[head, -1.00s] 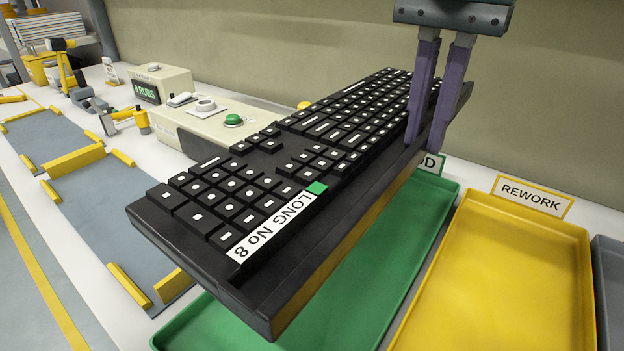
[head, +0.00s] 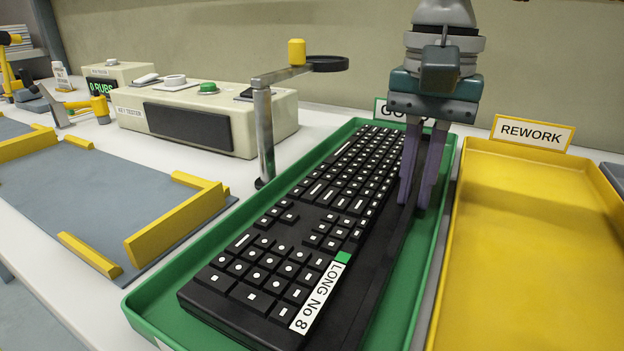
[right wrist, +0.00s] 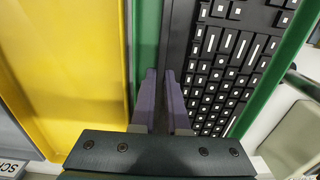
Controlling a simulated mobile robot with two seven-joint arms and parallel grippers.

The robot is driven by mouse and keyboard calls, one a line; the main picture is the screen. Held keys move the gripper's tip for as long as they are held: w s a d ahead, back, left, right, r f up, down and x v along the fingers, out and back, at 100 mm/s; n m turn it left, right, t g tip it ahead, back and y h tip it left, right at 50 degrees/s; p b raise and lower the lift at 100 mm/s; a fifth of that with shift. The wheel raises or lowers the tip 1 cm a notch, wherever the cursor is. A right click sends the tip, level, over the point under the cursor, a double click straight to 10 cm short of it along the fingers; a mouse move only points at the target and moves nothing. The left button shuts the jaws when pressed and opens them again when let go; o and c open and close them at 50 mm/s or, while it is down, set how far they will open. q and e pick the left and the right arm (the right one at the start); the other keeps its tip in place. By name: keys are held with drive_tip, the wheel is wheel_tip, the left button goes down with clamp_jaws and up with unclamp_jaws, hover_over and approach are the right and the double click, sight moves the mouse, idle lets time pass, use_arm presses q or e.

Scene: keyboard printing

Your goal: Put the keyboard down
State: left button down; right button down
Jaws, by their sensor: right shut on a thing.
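The black keyboard (head: 290,240), labelled LONG No 8, lies within the green tray (head: 150,318), whose sign at the back is partly hidden. Whether its underside rests fully on the tray floor I cannot tell. My right gripper (head: 413,203) is shut on the keyboard's right long edge, near its far half. In the right wrist view the purple fingers (right wrist: 160,78) straddle the edge of the keyboard (right wrist: 225,70), beside the green tray's wall (right wrist: 148,30). My left gripper is not in view.
A yellow tray (head: 530,250) signed REWORK stands right of the green tray. A metal post with a ring (head: 264,130) stands close to the green tray's left side. A beige key tester (head: 230,120) and a grey mat with yellow stops (head: 90,200) lie to the left.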

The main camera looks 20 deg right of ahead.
drive_tip(key=shift+a+f, duration=0.15)
drive_tip(key=shift+f, duration=0.05)
drive_tip(key=shift+w+r, duration=0.1)
drive_tip(key=c, duration=0.9)
unclamp_jaws()
drive_tip(key=shift+r+p, duration=0.3)
drive_tip(key=shift+r, duration=0.15)
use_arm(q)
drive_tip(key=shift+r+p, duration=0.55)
use_arm(e)
wheel_tip(320, 180, up, 11)
drive_tip(key=shift+r, duration=0.1)
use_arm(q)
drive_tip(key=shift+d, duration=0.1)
